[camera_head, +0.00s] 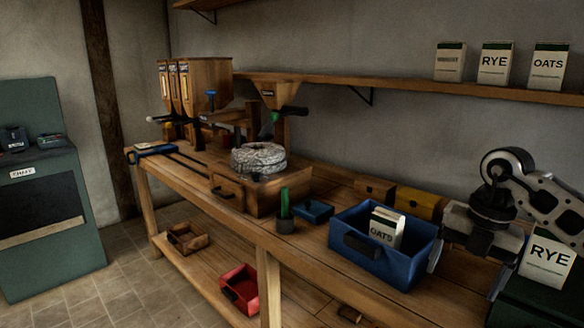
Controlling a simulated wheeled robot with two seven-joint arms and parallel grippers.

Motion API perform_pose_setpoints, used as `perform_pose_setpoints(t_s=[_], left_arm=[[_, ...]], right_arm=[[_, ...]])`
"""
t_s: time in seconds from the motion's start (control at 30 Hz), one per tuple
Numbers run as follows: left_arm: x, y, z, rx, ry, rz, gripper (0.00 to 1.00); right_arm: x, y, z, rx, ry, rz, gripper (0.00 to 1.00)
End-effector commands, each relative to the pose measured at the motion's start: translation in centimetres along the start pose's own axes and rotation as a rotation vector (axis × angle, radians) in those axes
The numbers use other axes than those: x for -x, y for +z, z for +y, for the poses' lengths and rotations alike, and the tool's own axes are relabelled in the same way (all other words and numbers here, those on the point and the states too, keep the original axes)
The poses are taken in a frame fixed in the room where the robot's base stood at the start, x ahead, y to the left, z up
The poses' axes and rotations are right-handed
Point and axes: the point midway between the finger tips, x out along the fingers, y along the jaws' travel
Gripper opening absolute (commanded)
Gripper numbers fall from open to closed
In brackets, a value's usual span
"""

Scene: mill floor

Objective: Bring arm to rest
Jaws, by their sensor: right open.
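My right arm comes in from the right edge. Its gripper (467,268) points down over the bench, between the blue bin (345,243) and a white RYE carton (547,262). Its two pale fingers look spread apart, one close to the bin's right end and one near the RYE carton. I see nothing between them. Whether a finger touches the bin or the carton I cannot tell. An OATS carton (386,229) stands in the blue bin, leaning slightly. My left gripper is not in view.
The wooden bench (285,243) carries a stone mill (258,158), hoppers (196,85), a small blue tray (314,210) and a yellow box (418,203). A wall shelf (400,84) holds several cartons. A red bin (240,289) sits on the lower shelf. A green cabinet (40,250) stands left.

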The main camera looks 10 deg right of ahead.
Motion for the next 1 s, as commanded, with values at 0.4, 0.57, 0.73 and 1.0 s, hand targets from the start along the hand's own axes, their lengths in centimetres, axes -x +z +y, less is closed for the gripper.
perform_pose_setpoints(t_s=[0.4, 0.57, 0.73, 1.0], left_arm=[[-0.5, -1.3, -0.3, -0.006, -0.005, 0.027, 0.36], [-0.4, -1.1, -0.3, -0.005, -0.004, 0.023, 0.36], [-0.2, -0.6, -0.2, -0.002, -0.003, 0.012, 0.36], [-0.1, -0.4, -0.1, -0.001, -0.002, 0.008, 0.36]], right_arm=[[-7.5, -11.1, 9.1, 0.291, 0.433, 0.363, 0.85], [-8.5, -20.4, 14.4, 0.274, 0.913, 0.666, 0.85], [-7.0, -22.8, 17.0, -0.185, 1.440, 0.834, 0.85], [-18.6, -18.5, 9.3, -1.376, 1.449, 0.616, 0.85]])
